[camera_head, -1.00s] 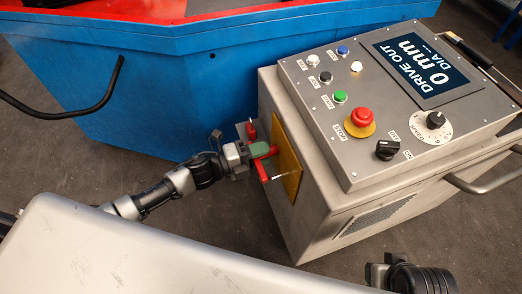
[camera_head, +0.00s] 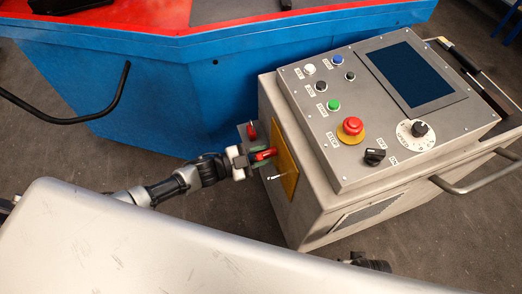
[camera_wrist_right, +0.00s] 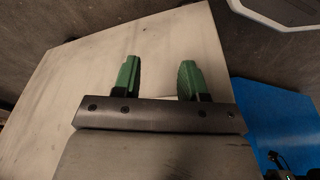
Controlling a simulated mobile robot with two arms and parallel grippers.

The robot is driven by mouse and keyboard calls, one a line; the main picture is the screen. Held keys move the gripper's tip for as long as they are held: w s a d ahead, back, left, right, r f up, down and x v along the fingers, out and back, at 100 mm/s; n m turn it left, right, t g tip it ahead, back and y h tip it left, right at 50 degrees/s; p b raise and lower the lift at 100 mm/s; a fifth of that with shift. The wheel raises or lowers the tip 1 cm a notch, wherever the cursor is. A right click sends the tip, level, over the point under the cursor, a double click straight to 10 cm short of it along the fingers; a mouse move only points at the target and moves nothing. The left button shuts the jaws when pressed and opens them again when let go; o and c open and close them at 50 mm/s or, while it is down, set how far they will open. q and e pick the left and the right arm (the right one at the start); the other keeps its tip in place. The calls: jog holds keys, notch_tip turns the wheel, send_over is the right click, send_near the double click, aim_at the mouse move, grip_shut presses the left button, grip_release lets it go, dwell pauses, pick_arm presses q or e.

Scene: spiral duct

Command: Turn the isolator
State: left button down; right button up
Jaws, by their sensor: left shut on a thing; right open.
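The isolator is on the left side of the grey control cabinet (camera_head: 330,225), with a yellow plate (camera_head: 285,172) and a red handle (camera_head: 266,154) in front of it. My left gripper (camera_head: 254,157) is at the handle and shut on it; the fingers partly hide it. The handle's bar lies roughly along the gripper's direction in the picture. Another red part (camera_head: 251,131) shows just above the gripper. The screen (camera_head: 412,72) on the cabinet top is dark. My right gripper (camera_wrist_right: 156,78) is open and empty, with green fingers apart, in the right wrist view.
The cabinet top carries several buttons, a red emergency stop (camera_head: 350,126), a black selector (camera_head: 375,156) and a dial (camera_head: 417,131).

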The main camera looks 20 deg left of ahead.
pick_arm(q)
jog(key=n+p, duration=0.1)
jog(key=n, duration=0.1)
jog(key=shift+n, duration=0.4)
jog(key=shift+n+p, duration=0.4)
jog(key=shift+n, duration=1.4)
pick_arm(e)
jog(key=s+f, duration=0.3)
jog(key=f, duration=0.3)
jog(key=shift+d+f, duration=0.2)
jog(key=shift+d, duration=0.05)
jog(key=shift+s, duration=0.15)
pick_arm(q)
jog(key=c, duration=1)
grip_release()
jog(key=shift+c, duration=0.2)
jog(key=v, duration=1.1)
pick_arm(e)
jog(key=shift+s+f, duration=0.3)
jog(key=shift+f, duration=0.35)
pick_arm(q)
jog(key=shift+d, duration=0.1)
pick_arm(e)
jog(key=shift+s+g, duration=0.1)
jog(key=shift+g, duration=0.2)
